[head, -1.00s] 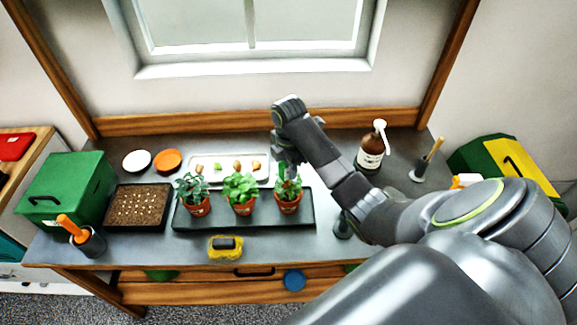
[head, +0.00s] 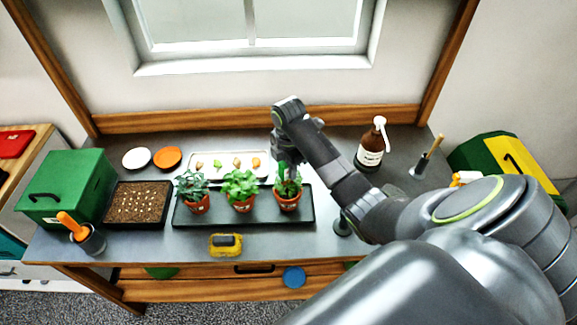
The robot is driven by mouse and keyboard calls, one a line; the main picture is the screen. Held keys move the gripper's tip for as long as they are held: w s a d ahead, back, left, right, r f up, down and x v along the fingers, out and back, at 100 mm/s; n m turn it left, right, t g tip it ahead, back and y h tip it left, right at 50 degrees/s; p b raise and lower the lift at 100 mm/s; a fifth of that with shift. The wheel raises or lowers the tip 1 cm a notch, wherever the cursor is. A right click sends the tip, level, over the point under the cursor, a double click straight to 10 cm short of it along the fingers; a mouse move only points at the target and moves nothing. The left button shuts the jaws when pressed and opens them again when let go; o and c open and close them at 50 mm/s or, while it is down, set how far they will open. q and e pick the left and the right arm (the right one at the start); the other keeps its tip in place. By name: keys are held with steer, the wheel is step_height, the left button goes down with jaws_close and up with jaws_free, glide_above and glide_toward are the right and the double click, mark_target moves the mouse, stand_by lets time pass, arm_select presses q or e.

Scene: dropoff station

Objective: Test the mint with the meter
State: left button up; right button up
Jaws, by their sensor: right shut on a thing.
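Three potted herbs stand in a row on a long dark tray (head: 220,220): a bluish-green left plant (head: 193,185), a bright green middle plant (head: 240,186) and a right plant (head: 288,188). I cannot read their labels, so I cannot tell which is the mint. A yellow device with a dark screen (head: 226,244), which looks like the meter, lies in front of the tray. My right gripper (head: 291,172) points down at the right plant's leaves, shut on a slim thing mostly hidden by the fingers and leaves. My left gripper is out of view.
A white tray with small pieces (head: 230,157) lies behind the plants. A seed tray (head: 138,203), green box (head: 65,188) and cup with orange-handled tool (head: 90,240) are at left. A brown pump bottle (head: 371,148) stands right of my forearm. The bench front near the meter is clear.

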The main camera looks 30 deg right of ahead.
steer(key=shift+f, duration=1.2)
stand_by(1.8)
steer(key=o, duration=1.1)
